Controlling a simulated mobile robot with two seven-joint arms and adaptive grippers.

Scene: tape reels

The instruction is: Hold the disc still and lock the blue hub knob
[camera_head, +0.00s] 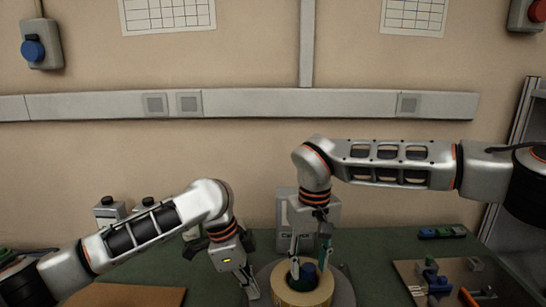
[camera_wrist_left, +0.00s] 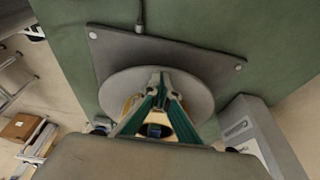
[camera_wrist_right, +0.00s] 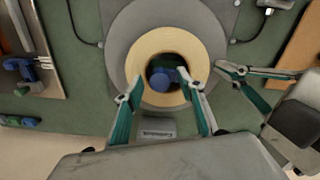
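The grey disc (camera_head: 344,295) lies flat on the bench, with a cream tape roll (camera_wrist_right: 143,48) on its middle. The blue hub knob (camera_wrist_right: 160,80) sits inside the roll's dark hole; it also shows in the head view (camera_head: 308,274). My right gripper (camera_wrist_right: 158,82) points down over the roll, open and empty, one fingertip on each side of the knob and apart from it. My left gripper (camera_wrist_left: 163,80) has its fingertips together at the disc's rim. I cannot tell whether they pinch or only touch it. It also shows in the right wrist view (camera_wrist_right: 218,67).
A grey box (camera_head: 326,213) stands behind the disc. A board with blue and orange parts (camera_head: 410,272) lies at the right. A brown board (camera_head: 125,295) lies at the front left.

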